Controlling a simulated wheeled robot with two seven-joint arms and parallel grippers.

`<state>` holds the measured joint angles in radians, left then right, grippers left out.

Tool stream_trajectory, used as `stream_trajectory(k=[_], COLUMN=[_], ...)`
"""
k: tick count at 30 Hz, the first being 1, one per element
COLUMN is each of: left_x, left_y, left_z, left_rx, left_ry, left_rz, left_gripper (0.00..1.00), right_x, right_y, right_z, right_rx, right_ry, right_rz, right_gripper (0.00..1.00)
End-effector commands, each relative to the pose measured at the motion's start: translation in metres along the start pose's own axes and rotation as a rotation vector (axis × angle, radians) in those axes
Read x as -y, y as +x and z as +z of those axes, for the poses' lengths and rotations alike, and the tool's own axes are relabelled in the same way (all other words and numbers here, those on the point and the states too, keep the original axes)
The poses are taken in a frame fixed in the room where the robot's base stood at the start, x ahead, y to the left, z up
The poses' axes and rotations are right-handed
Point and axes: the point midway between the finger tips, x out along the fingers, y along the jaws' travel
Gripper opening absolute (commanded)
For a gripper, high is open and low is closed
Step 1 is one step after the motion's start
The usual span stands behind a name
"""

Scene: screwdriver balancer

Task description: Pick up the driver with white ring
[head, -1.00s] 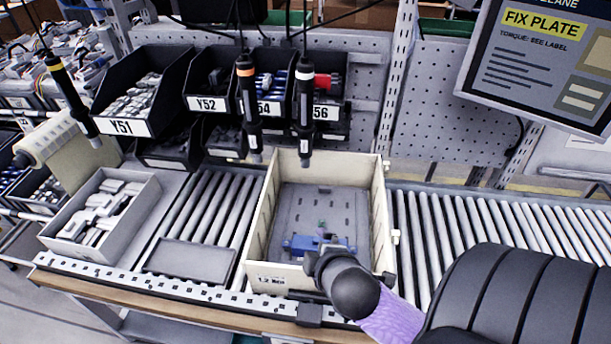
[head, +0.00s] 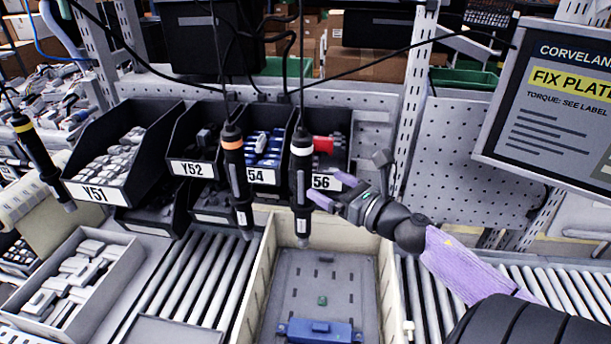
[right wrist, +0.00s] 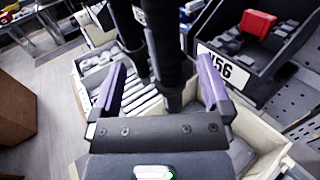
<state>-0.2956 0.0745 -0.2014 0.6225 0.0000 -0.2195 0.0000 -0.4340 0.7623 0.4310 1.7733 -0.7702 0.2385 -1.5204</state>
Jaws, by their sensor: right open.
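The driver with the white ring (head: 301,178) hangs upright from a cable over the back of the tote, in front of the Y56 bin. My right gripper (head: 330,188) is open and empty, just right of this driver's lower body, its purple fingers pointing toward it. In the right wrist view, a dark driver body (right wrist: 168,65) shows between the spread fingers (right wrist: 162,75); its ring cannot be made out there. Whether a finger touches it, I cannot tell. My left gripper is not in view.
The orange-ring driver (head: 236,175) hangs close on the left, and the yellow-ring driver (head: 40,158) hangs far left. Labelled bins, such as Y51 (head: 92,192), stand behind. The tote (head: 252,290) below holds a plate with a blue part (head: 318,331). The monitor (head: 548,110) is at right.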

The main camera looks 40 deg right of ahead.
Motion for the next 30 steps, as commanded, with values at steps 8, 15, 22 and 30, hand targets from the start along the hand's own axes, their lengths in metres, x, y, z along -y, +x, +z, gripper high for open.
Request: stream_trajectory(k=[8,15,22,30], left_x=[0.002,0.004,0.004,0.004], left_y=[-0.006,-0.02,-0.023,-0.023], left_z=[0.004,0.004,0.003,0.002], left_rx=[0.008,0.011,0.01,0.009], left_ry=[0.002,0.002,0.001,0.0], left_rz=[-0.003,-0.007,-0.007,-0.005], left_gripper=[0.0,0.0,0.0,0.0], right_x=[0.001,0.004,0.005,0.005], right_y=[0.036,0.069,0.098,0.1], right_z=[0.004,0.016,0.015,0.014], right_rx=[0.002,0.002,0.0,-0.002], right_ry=[-0.011,-0.01,-0.008,-0.009], right_rz=[0.005,0.003,0.004,0.005], right_gripper=[0.99,0.99,0.99,0.88])
